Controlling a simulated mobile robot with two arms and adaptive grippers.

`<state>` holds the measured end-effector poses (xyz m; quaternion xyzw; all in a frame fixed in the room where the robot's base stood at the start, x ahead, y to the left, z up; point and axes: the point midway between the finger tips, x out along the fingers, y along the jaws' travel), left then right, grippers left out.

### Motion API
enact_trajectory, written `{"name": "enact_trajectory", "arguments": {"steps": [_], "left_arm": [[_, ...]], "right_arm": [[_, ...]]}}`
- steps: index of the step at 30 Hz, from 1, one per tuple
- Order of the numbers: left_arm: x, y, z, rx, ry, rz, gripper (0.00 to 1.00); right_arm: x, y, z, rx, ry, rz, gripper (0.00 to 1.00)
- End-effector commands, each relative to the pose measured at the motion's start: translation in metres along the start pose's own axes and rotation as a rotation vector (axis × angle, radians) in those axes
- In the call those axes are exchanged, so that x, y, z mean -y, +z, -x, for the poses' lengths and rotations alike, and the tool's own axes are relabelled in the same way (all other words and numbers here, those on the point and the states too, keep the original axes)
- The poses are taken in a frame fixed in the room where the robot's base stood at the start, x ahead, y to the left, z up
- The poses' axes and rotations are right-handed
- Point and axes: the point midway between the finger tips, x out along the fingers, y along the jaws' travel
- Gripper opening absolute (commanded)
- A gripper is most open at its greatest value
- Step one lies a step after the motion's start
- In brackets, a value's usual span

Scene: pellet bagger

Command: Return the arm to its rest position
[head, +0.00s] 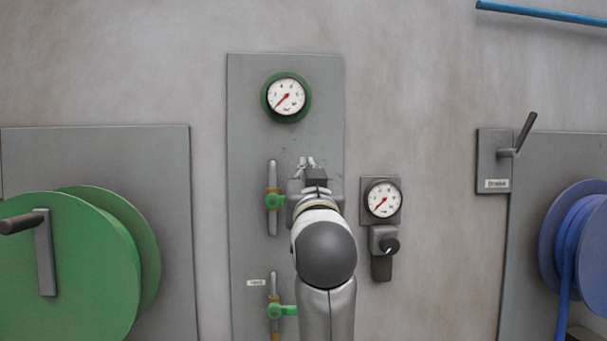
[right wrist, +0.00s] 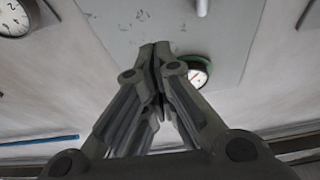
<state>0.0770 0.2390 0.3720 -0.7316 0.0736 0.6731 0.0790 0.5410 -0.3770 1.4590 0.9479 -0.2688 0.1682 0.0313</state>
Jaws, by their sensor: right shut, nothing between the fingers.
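My right arm reaches up from the bottom of the head view toward the grey wall panel (head: 250,130). My right gripper (head: 308,163) is in front of the panel, below the green-rimmed gauge (head: 287,97) and beside the upper green valve (head: 273,200). In the right wrist view the fingers of my right gripper (right wrist: 155,48) are together at the tips, with nothing between them. The green-rimmed gauge also shows in that view (right wrist: 200,72), partly behind the fingers. My left gripper is not in view.
A second gauge (head: 383,199) with a black knob (head: 390,245) is close to the right of my arm. A lower green valve (head: 282,311) is left of my arm. A green reel (head: 75,265) stands left, a blue reel (head: 580,235) and a lever (head: 525,132) right.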

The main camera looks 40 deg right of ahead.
Motion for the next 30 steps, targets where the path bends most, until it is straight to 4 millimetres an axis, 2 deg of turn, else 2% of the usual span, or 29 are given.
{"name": "enact_trajectory", "arguments": {"steps": [1,3,9,17,20,23,26,30], "left_arm": [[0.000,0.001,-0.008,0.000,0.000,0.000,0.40],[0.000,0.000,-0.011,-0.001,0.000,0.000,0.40],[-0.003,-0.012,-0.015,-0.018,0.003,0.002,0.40],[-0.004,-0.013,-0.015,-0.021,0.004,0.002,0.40],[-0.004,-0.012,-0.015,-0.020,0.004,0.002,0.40],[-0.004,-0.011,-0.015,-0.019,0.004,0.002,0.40],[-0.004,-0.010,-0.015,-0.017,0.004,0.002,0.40],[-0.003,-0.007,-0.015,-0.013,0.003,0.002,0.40]], "right_arm": [[0.000,0.003,0.013,-0.002,-0.001,-0.003,0.00],[0.000,0.003,0.026,-0.002,0.000,-0.002,0.00],[-0.001,0.001,0.048,-0.001,0.000,-0.001,0.00],[-0.001,0.001,0.053,0.002,0.001,0.000,0.00],[0.003,0.012,0.053,0.021,-0.009,0.011,0.00],[0.016,0.046,0.054,0.081,-0.043,0.043,0.00],[0.033,0.102,0.062,0.180,-0.098,0.094,0.00],[0.053,0.193,0.088,0.348,-0.187,0.169,0.00]]}}
